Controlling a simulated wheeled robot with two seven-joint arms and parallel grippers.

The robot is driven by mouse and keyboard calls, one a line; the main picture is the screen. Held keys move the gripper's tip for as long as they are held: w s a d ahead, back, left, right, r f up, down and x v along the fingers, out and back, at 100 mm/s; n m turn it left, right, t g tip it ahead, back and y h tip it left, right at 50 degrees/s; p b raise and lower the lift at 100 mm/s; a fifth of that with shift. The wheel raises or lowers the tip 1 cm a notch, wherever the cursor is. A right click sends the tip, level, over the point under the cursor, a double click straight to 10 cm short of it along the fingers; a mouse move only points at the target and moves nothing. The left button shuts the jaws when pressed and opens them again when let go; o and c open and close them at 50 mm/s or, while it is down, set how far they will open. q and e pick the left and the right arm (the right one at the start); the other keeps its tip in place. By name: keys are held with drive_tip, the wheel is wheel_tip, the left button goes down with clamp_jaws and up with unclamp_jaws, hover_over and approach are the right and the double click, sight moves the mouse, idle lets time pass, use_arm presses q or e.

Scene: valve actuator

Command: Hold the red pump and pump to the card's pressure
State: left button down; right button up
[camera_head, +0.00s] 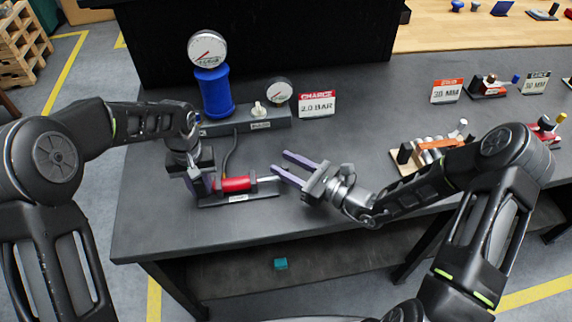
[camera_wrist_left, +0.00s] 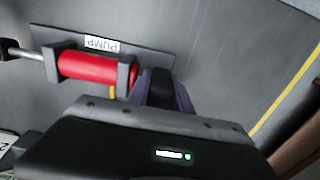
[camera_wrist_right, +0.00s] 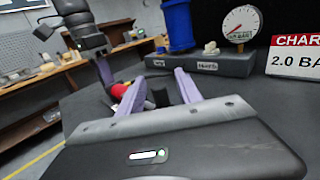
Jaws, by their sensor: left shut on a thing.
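The red pump (camera_head: 235,184) lies on a dark base plate on the bench, with a pale rod (camera_head: 268,179) pointing right. In the left wrist view, the pump (camera_wrist_left: 95,68) has a "PUMP" label and a black knob (camera_wrist_left: 9,50) on its rod. My left gripper (camera_head: 197,186) is shut at the pump's left end bracket. My right gripper (camera_head: 281,163) is open beside the rod's right end; in the right wrist view, a dark piece shows between its fingers. The card (camera_head: 318,103) reads "CHARGE 2.0 BAR". A gauge (camera_head: 207,49) tops the blue cylinder (camera_head: 214,92).
A smaller gauge (camera_head: 279,91) and a pale valve knob (camera_head: 259,108) are on the grey block (camera_head: 225,126) behind the pump. A dark hose (camera_head: 229,155) runs between block and pump. Other fixtures and cards (camera_head: 447,91) stand right.

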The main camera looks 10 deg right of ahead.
drive_tip(key=v, duration=1.2)
drive_tip(key=shift+s+d, duration=0.1)
drive_tip(key=shift+c, duration=0.5)
drive_tip(key=v, duration=0.3)
drive_tip(key=f+v, duration=0.1)
drive_tip(key=v, duration=0.2)
drive_tip(key=shift+s, duration=0.1)
drive_tip(key=c, duration=0.6)
clamp_jaws()
